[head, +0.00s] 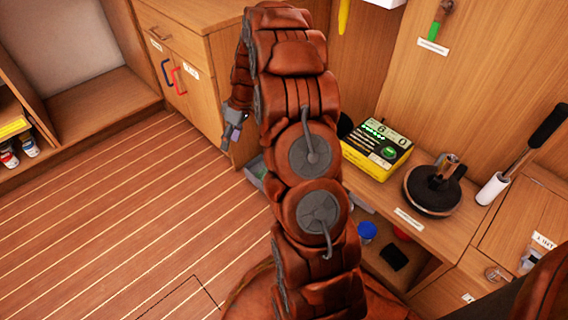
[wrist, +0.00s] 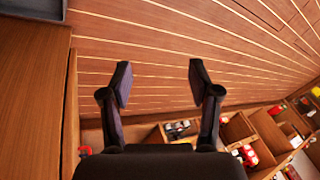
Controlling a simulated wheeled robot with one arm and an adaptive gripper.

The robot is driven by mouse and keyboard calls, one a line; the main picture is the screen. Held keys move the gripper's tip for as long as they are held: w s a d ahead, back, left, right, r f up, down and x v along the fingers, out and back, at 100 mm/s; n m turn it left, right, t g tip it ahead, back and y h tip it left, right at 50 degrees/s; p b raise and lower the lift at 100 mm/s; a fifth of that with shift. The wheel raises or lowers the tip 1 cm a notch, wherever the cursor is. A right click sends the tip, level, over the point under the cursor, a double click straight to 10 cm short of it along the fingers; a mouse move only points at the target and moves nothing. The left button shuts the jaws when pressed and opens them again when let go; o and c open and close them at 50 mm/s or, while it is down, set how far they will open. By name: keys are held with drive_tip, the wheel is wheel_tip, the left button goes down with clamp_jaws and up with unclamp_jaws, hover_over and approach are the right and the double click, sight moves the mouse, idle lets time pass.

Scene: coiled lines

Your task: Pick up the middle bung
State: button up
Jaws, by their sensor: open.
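My gripper (wrist: 159,83) is open and empty in the wrist view, its two fingers apart over the striped plank floor (wrist: 160,45). In the head view my gripper (head: 235,132) hangs at the left of my arm, beside the wooden cabinet. I cannot pick out the middle bung for certain in either view. My arm hides much of the centre of the head view.
A yellow and black box (head: 377,148) and a dark round device (head: 434,188) stand on the right-hand worktop. Below are a blue round item (head: 367,231) and a black item (head: 394,257). Wooden compartments (wrist: 238,128) hold small items. The floor at left is clear.

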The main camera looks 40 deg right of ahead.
drive_tip(key=d+f+t, duration=0.1)
drive_tip(key=d+f, duration=0.7)
drive_tip(key=d, duration=0.1)
drive_tip(key=d+f+n+t+h, duration=0.1)
drive_tip(key=d+f, duration=0.7)
drive_tip(key=d, duration=0.1)
drive_tip(key=d+f+t+b, duration=0.1)
drive_tip(key=d+f, duration=0.7)
drive_tip(key=d, duration=0.1)
drive_tip(key=shift+s+d+f+n+h, duration=0.2)
drive_tip(key=shift+d+f+n+h, duration=0.1)
drive_tip(key=shift+d+h, duration=0.1)
drive_tip(key=shift+x, duration=0.9)
drive_tip(key=shift+a+b+x, duration=0.2)
drive_tip(key=shift+b+x, duration=1.55)
drive_tip(key=shift+x, duration=1.15)
drive_tip(key=shift+w+r, duration=0.15)
drive_tip(key=shift+r, duration=0.05)
drive_tip(key=c, duration=1)
